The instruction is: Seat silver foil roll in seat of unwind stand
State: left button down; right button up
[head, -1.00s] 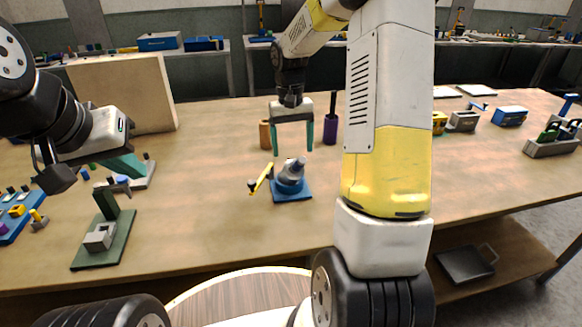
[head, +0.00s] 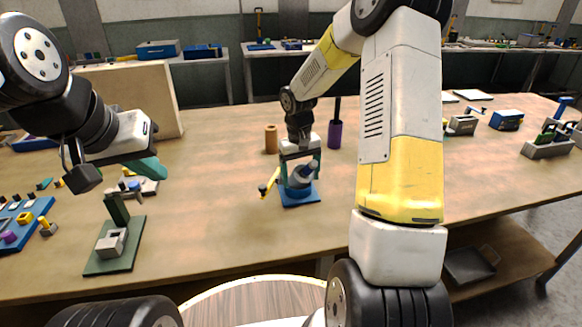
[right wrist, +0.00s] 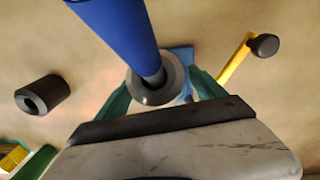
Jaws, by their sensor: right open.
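A short grey roll-like part (head: 302,177), which I take for the silver foil roll, leans to the right on a blue base (head: 300,199). A yellow lever with a dark knob (head: 268,183) stands beside it. I take this base for the unwind stand, but cannot be sure. My right gripper (head: 301,168) is open, its green fingers on either side of the grey part. In the right wrist view a grey ring (right wrist: 155,97) shows between the fingers, with a blue cylinder (right wrist: 112,30) above it. My left gripper (head: 146,166) hangs at the left; its jaws are unclear.
A copper roll (head: 271,139) and a purple roll (head: 335,134) stand behind. A green stand with a grey block (head: 113,243) is front left. A dark hollow roll (right wrist: 42,95) shows in the right wrist view. My right arm hides part of the table.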

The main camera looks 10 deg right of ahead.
grip_shut()
dwell(0.3)
jog(key=shift+r, duration=0.2)
